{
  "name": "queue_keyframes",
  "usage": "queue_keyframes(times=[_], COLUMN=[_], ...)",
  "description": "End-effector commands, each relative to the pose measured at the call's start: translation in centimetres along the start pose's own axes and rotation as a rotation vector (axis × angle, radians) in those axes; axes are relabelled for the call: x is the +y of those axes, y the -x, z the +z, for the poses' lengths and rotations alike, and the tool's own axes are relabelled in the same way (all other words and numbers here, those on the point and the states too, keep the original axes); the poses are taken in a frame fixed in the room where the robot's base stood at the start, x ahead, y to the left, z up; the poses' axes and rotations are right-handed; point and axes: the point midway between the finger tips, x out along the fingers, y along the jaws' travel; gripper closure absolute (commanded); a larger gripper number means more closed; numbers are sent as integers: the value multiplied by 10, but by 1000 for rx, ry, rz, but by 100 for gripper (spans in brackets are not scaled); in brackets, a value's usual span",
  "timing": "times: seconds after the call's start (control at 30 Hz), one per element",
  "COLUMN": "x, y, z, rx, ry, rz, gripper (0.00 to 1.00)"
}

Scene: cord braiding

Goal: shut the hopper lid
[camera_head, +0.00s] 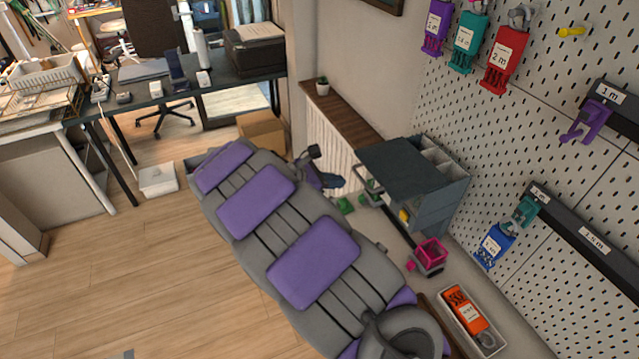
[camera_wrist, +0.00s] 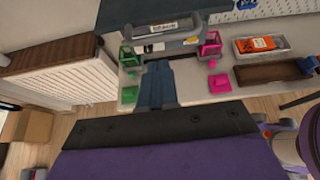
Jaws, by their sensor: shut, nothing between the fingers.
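The grey hopper (camera_head: 452,197) stands on the bench against the pegboard wall. A dark flat panel (camera_head: 398,163), which looks like its lid, stretches over the left part, and open compartments show beyond it at the upper right. I cannot tell the panel's exact angle. In the wrist view the hopper's front (camera_wrist: 163,43) with a white label is at top centre. My gripper (camera_head: 334,182) is left of the hopper and apart from it; in the wrist view its blue fingers (camera_wrist: 157,68) are together and empty, pointing toward the hopper front.
A pink holder (camera_head: 431,251) and green pieces (camera_head: 346,204) sit around the hopper. A tray (camera_wrist: 235,48) with an orange cord card (camera_head: 464,309) is to the right. A radiator with a wooden shelf (camera_head: 345,112) stands left of the hopper. Open floor (camera_head: 130,280) lies at left.

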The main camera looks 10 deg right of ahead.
Motion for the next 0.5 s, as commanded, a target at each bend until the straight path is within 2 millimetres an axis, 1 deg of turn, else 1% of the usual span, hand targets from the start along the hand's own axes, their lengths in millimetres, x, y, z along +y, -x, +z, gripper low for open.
queue_keyframes(times=[0.03,0.2,0.33,0.5], x=[-1,-3,-2,-1], y=[-10,-30,-34,-31], z=[2,10,11,10], rx=[0,3,3,-1], ry=[-3,-3,-3,-1], rz=[-3,-3,-2,-2], gripper=[100,100,100,100])
